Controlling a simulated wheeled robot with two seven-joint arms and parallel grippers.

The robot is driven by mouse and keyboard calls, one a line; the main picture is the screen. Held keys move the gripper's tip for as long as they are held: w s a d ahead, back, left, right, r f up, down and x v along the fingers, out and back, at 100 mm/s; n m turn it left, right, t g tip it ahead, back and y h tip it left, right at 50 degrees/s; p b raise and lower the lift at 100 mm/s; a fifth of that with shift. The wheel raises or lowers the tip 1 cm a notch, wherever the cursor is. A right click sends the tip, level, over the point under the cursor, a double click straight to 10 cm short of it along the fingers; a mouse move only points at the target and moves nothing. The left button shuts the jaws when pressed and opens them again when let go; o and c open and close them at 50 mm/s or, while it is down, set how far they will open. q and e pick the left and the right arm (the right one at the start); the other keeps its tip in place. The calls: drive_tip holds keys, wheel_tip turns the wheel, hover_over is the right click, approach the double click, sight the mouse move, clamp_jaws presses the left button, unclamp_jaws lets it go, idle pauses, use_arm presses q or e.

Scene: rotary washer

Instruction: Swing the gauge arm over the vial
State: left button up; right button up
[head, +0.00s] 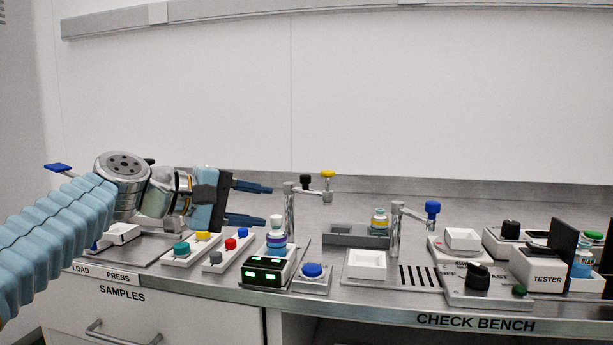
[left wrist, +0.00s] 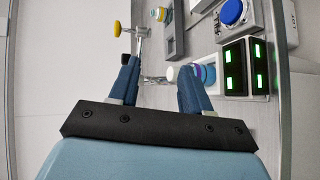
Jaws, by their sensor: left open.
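A metal post (head: 290,212) carries a swing arm with a black knob (head: 306,181) and a yellow knob (head: 327,175). The arm points right, away from the white-capped vial (head: 277,240), which stands upright behind a green-lit display (head: 265,270). A second post holds an arm with a blue knob (head: 432,208); no label tells which is the gauge arm. My left gripper (head: 266,204) is open and empty, left of the first post. In the left wrist view, the yellow knob (left wrist: 146,30) lies beyond the fingers and the vial (left wrist: 207,74) is near the right finger. My right gripper is out of view.
Coloured buttons (head: 230,244) lie below my left arm. A tester (head: 546,273) and knobs crowd the right.

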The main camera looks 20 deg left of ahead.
sight(301, 178)
use_arm(q)
drive_tip(key=w+a+r+n+t, duration=0.2)
drive_tip(key=w+a+n+t, duration=0.15)
drive_tip(key=n, duration=1.45)
drive_tip(key=shift+h, duration=0.3)
drive_tip(key=p+x, duration=0.3)
drive_tip(key=x, duration=1)
drive_tip(key=shift+w+d, duration=0.1)
clamp_jaws()
